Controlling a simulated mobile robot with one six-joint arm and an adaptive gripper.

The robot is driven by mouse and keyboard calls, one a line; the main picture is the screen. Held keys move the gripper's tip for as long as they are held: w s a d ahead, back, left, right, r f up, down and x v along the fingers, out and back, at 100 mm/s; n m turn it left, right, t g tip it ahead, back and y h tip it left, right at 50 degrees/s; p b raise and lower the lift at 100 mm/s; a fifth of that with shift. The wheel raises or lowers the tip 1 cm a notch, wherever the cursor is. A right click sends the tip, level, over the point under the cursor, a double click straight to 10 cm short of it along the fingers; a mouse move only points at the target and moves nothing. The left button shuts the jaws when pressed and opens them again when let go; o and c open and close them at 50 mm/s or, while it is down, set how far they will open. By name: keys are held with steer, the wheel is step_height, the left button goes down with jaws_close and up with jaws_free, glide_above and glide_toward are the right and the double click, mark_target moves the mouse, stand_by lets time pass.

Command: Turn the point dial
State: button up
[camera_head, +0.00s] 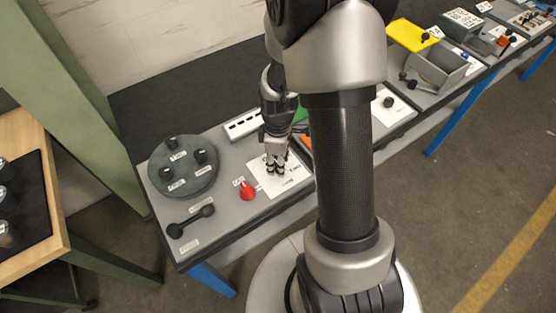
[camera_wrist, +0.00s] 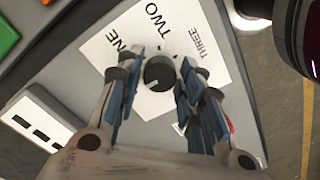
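The point dial is a round black knob (camera_wrist: 158,73) with a short white mark on its face. It sits on a white sheet (camera_wrist: 208,22) printed ONE, TWO and THREE. In the wrist view my gripper (camera_wrist: 155,75) is open, with one finger on each side of the knob and a gap on the left. On the right the finger is very close, and I cannot tell if it touches. In the head view my gripper (camera_head: 276,170) points down over the white sheet (camera_head: 290,183), and its fingers hide the knob.
A red part (camera_head: 247,190) stands left of the sheet. A grey round plate with black knobs (camera_head: 183,182) and a black double-ended handle (camera_head: 190,221) lie further left. A white socket strip (camera_head: 240,126) is behind.

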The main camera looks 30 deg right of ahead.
steer(key=c, duration=0.6)
steer(key=shift+m, duration=0.3)
steer(key=m+p, duration=0.1)
steer(key=m, duration=0.4)
steer(key=shift+m, duration=0.3)
steer(key=m, duration=0.5)
steer(key=shift+m, duration=0.4)
steer(key=o, duration=1)
steer(key=shift+o, duration=0.2)
